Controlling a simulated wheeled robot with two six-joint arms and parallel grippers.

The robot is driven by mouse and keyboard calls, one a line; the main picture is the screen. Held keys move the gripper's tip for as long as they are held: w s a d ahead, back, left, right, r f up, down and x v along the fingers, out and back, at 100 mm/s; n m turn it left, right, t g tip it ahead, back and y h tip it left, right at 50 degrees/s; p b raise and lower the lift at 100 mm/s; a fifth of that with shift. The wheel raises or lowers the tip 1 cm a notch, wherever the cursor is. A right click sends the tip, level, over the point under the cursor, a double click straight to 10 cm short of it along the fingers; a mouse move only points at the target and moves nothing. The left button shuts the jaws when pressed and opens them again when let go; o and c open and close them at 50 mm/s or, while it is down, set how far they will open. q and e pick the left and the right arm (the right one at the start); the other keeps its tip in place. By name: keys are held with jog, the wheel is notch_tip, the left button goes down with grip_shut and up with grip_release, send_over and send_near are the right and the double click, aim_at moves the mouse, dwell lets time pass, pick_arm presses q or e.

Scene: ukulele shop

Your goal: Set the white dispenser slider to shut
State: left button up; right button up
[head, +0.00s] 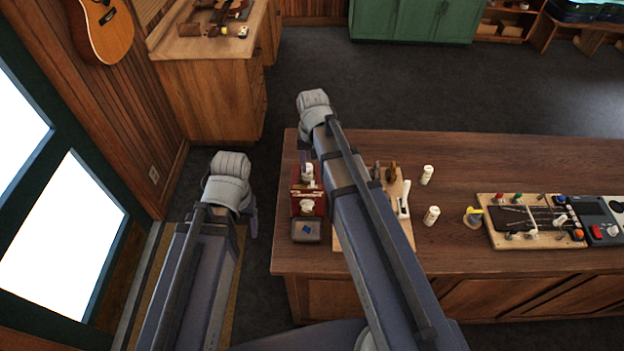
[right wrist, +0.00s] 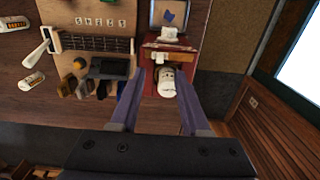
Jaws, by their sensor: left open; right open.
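A small red dispenser (head: 297,190) stands at the near-left end of the wooden table. A white piece (head: 307,172) is at its far end and another white piece (head: 306,207) is nearer its grey tray (head: 306,236), which holds a blue pick. I cannot tell which white piece is the slider. My right gripper (head: 303,160) is open over the dispenser's far end. In the right wrist view its fingers (right wrist: 161,77) straddle the far white piece (right wrist: 168,86), with gaps visible; contact is unclear. My left gripper (head: 252,223) is open and empty, left of the table.
A light wooden board (head: 408,232) with a white-handled tool lies right of the dispenser, partly hidden by my right arm. A stringed fixture (head: 490,235) sits farther right. Bare tabletop lies behind these.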

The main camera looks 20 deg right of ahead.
aim_at(313, 182)
notch_tip(313, 182, down, 7)
jog(key=b, duration=0.6)
grip_shut()
dwell(1.3)
